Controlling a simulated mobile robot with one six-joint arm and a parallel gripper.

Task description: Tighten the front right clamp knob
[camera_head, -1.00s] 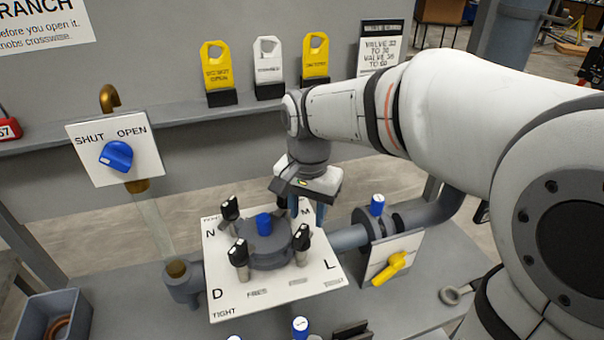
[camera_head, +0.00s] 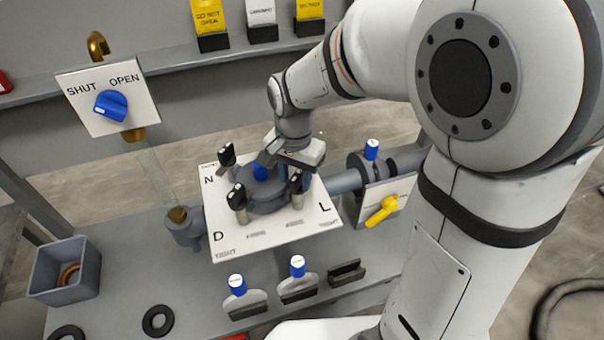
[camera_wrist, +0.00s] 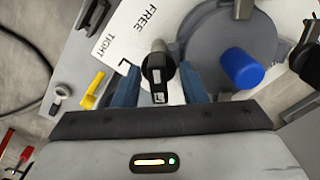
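The front right clamp knob (camera_head: 296,183) is a black-topped knob on a light post, by the letter L on the white plate (camera_head: 270,235). In the wrist view the knob (camera_wrist: 158,72) stands between the two blue fingers of my gripper (camera_wrist: 158,88), with a gap on each side. The gripper is open. In the head view my gripper (camera_head: 293,165) is just behind and above this knob and partly hides the back of the round grey cover (camera_head: 265,200). The back right knob is hidden there.
A blue cap (camera_wrist: 242,68) on the cover is close to the right finger. The other black knobs (camera_head: 227,153) (camera_head: 237,196) stand around the cover. A yellow-handled valve (camera_head: 382,210) is to the right. Blue-capped holders (camera_head: 237,285) stand in front.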

